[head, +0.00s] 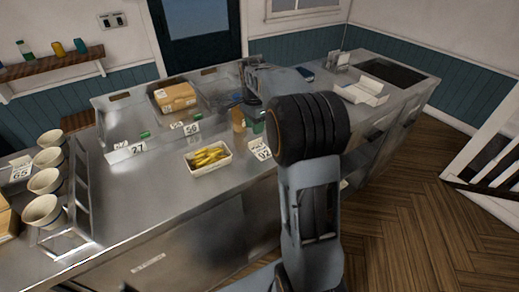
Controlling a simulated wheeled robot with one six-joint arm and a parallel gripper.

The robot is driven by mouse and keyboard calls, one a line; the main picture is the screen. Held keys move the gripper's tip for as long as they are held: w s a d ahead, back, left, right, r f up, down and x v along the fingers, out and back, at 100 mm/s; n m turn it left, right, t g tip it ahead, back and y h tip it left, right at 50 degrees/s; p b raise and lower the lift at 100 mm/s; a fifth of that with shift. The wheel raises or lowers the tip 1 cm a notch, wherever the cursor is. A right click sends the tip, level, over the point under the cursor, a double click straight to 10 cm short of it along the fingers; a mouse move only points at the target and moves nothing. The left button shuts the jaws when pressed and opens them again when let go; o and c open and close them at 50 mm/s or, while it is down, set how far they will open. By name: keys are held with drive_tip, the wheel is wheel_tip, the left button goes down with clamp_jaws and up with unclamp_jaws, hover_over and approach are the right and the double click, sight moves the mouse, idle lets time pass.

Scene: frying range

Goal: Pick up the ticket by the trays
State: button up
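Several white number tickets are on the steel counter (130,205). One reading 27 (138,148) and one reading 50 (190,128) are at the front edge of the steel trays (110,108). One that seems to read 92 (260,149) is right of the white food tray, close beside my arm in the picture. One that seems to read 65 (20,170) is at the far left by the cups. My gripper (250,98) is over the right end of the steel trays, partly hidden by my arm; its fingers are too small and dark to read.
A cardboard box (175,96) sits in the steel trays. A white tray of yellow food (209,159) stands in front of them. Cups in a rack (42,210) are at left. A white box (361,90) and dark hob (390,72) are at right. The front-left counter is clear.

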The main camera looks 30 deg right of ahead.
sight(261, 149)
drive_tip(key=shift+w+f+p, duration=0.15)
drive_tip(key=shift+f, duration=1.6)
drive_tip(key=shift+w+f+p, duration=0.1)
drive_tip(key=shift+f+p, duration=0.05)
drive_tip(key=shift+f, duration=1.6)
clamp_jaws()
